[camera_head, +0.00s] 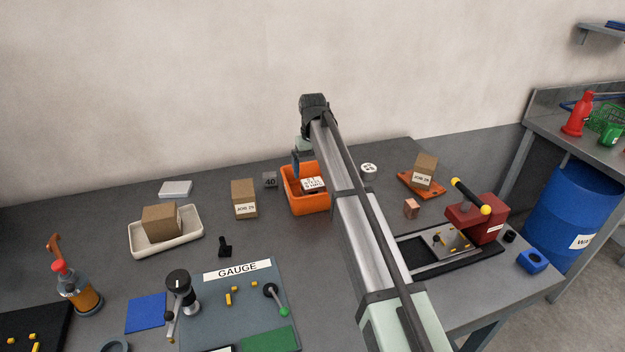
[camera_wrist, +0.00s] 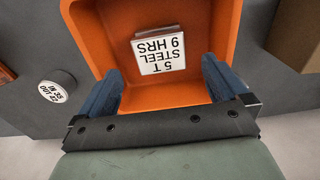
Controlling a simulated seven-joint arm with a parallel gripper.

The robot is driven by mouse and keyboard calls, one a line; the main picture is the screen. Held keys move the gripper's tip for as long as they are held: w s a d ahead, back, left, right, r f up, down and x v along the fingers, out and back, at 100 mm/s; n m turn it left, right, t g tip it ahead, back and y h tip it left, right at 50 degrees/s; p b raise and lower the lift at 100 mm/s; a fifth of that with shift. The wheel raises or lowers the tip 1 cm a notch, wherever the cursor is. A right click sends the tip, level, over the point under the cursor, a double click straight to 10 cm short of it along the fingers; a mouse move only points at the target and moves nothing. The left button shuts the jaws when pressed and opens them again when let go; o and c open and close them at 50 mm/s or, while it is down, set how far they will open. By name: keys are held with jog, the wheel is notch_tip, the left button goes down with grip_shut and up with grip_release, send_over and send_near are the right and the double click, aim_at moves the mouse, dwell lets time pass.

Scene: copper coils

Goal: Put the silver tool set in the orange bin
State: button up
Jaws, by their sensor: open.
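The orange bin (camera_head: 308,206) stands on the grey table near the back. In the wrist view the bin (camera_wrist: 226,20) fills the middle. Inside it lies a small silver-edged block with a white label reading "5 T STEEL 9 HRS" (camera_wrist: 161,50), which appears to be the silver tool set; its label also shows in the head view (camera_head: 313,185). My gripper (camera_wrist: 162,78) is open over the bin, its two blue fingers apart with nothing between them. In the head view my gripper (camera_head: 298,161) is at the bin's back left, partly hidden by my arm.
A cardboard box (camera_head: 244,198) and a grey block marked 40 (camera_head: 270,180) stand left of the bin. A round labelled piece (camera_head: 369,168) and an orange tray (camera_head: 408,184) with a box are to the right. A flat silver-white case (camera_head: 175,188) lies at back left.

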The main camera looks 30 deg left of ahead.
aim_at(313, 182)
jog(key=shift+r, duration=2.45)
